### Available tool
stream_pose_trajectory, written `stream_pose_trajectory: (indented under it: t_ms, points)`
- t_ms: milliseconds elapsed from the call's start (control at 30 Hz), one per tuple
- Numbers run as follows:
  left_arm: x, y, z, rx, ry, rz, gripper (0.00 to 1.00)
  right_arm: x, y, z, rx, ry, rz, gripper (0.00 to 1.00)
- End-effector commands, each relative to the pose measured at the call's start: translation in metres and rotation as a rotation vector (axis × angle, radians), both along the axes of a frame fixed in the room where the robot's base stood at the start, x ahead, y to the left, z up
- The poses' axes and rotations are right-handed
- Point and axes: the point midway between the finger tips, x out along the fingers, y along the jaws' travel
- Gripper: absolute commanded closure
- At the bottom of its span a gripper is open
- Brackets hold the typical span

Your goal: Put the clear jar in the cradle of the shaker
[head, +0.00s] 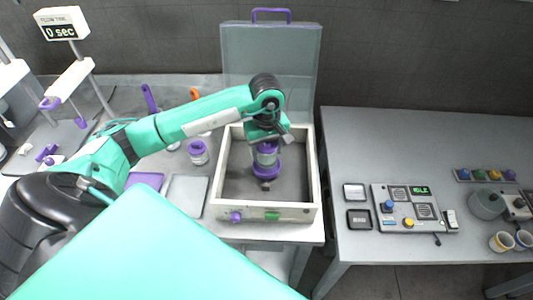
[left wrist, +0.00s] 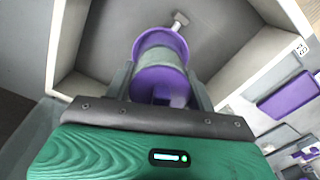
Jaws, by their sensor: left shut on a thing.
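The clear jar (head: 267,158) with a purple top is upright in my left gripper (head: 268,146), inside the pale-framed shaker box (head: 226,198). The left wrist view shows its purple top (left wrist: 160,86) between the two fingers, which are shut on it. A purple ring, which looks like the cradle (head: 266,171), surrounds or lies just under the jar's lower end; it also shows beyond the jar in the left wrist view (left wrist: 158,38). I cannot tell whether the jar rests on its bottom. A small grey knob sticks out from the ring. My right gripper is out of view.
The shaker's see-through lid (head: 285,65) stands open behind the box. Its front has a purple knob (head: 236,217) and a green switch (head: 272,216). Another purple-topped jar (head: 198,152) stands left of the box. A control panel (head: 413,208) lies on the right table.

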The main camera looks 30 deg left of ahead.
Motion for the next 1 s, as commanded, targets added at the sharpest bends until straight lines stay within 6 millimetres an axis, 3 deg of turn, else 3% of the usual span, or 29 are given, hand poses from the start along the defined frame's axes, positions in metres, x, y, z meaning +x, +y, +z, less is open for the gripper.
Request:
stream_pose_trajectory:
  t_ms: [200, 600, 633, 700, 1000]
  points:
    - [-0.001, 0.0, -0.027, 0.0, 0.004, 0.001, 0.73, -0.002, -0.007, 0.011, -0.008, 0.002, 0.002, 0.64]
    - [0.0, 0.0, -0.034, 0.001, -0.001, 0.0, 0.73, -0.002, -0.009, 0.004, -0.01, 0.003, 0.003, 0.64]
    - [0.0, 0.0, -0.032, 0.001, 0.001, 0.0, 0.39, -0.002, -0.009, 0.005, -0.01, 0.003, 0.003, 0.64]
    - [0.0, 0.0, -0.032, 0.001, 0.001, 0.0, 0.25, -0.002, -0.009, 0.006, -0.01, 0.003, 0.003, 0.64]
    - [0.0, 0.0, -0.032, 0.001, 0.001, 0.0, 0.23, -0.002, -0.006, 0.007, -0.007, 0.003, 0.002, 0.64]
